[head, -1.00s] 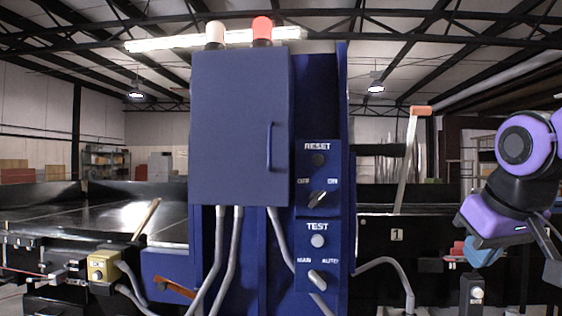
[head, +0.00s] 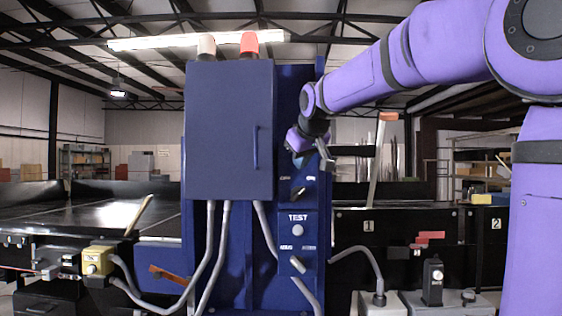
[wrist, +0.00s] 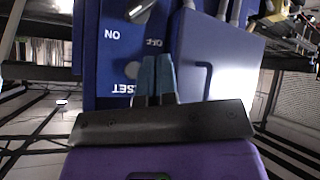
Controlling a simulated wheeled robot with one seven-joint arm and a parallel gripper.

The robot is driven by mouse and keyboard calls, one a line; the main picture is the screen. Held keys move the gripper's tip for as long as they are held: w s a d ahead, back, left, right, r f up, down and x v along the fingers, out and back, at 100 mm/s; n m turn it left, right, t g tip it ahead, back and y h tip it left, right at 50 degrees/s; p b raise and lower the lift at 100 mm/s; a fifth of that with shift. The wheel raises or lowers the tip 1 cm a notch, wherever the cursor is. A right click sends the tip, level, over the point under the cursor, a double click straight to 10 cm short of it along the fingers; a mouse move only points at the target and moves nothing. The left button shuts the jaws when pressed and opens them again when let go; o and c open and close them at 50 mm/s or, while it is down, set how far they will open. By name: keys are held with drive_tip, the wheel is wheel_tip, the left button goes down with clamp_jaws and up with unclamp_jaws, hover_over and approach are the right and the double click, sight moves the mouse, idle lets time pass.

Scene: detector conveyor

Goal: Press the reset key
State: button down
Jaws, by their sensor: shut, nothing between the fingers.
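The reset key is a round grey button (wrist: 131,70) on the blue panel (wrist: 108,60), close to the upside-down RESET label, in the wrist view. My gripper (wrist: 155,60) is shut and empty, its blue fingertips just right of the key in that picture. I cannot tell how far they stand off the panel. In the head view my gripper (head: 300,160) is in front of the upper panel and hides the key and its label. An OFF/ON selector (head: 299,193) and a pale TEST button (head: 297,230) show below it.
A blue cabinet (head: 230,130) with a handle stands out left of the panel; its side is close to my fingers in the wrist view. A MAN/AUTO selector (head: 298,264) is lower down. Grey conduits (head: 215,250) hang below. A lever (head: 382,160) rises at right.

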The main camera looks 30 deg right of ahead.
drive_tip(key=shift+w, duration=0.15)
drive_tip(key=w+d, duration=0.5)
drive_tip(key=w, duration=0.2)
idle(0.6)
idle(2.0)
drive_tip(key=shift+w+d, duration=0.2)
drive_tip(key=shift+w, duration=0.15)
drive_tip(key=shift+w+d, duration=0.3)
drive_tip(key=shift+w, duration=0.1)
idle(0.9)
drive_tip(key=shift+s+a, duration=0.55)
drive_tip(key=shift+s, duration=0.2)
